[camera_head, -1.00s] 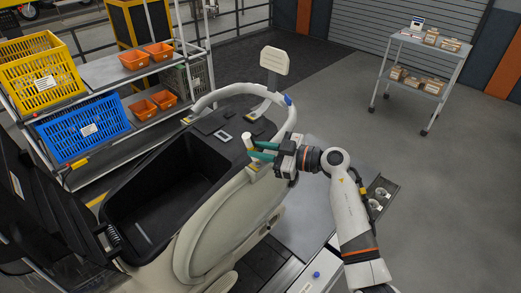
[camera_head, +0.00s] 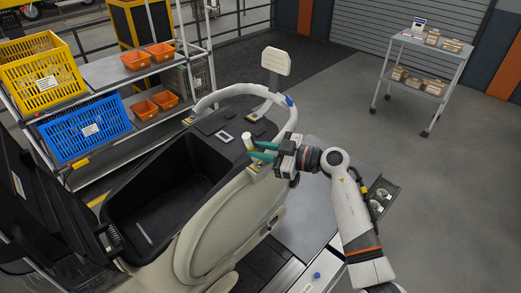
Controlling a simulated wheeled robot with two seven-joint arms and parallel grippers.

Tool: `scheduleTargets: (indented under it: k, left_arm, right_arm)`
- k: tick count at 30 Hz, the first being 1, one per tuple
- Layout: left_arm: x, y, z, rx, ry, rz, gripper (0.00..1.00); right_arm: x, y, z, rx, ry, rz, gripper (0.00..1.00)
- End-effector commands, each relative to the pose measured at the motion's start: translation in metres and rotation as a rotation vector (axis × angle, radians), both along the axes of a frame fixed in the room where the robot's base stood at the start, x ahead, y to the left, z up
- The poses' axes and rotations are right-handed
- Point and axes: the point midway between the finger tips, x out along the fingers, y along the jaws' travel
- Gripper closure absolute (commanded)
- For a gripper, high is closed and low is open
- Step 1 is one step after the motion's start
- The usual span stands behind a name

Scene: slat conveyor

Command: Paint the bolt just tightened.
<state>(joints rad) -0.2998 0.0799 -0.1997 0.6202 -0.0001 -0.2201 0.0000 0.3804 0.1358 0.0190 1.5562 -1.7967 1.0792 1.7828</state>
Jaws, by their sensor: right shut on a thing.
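My right gripper (camera_head: 262,152) reaches in from the right, level with the top edge of the cream and black vehicle body (camera_head: 205,232). Its green fingers are shut on a small pale upright cylinder, seemingly a paint marker (camera_head: 247,141), held over the body's black rear edge. The bolt itself is too small or hidden to make out; the marker's tip is not clear. A cream handrail (camera_head: 222,93) curves up just behind the marker. My left gripper is not in view.
The black open bin (camera_head: 160,205) of the body lies left of the gripper. A rack with a yellow crate (camera_head: 40,85), a blue crate (camera_head: 85,130) and orange bins stands at the left. A grey cart (camera_head: 425,62) with boxes stands far right. Floor between is clear.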

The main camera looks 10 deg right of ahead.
Motion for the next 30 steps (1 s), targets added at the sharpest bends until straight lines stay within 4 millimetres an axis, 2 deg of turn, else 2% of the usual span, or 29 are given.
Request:
scheduleTargets:
  k: [21, 30]
  left_arm:
    - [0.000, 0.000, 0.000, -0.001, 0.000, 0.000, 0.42]
    - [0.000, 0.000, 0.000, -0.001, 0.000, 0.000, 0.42]
  right_arm:
    - [0.000, 0.000, 0.053, -0.002, -0.002, 0.000, 0.98]
    - [0.000, 0.000, 0.060, 0.000, 0.000, 0.000, 0.98]
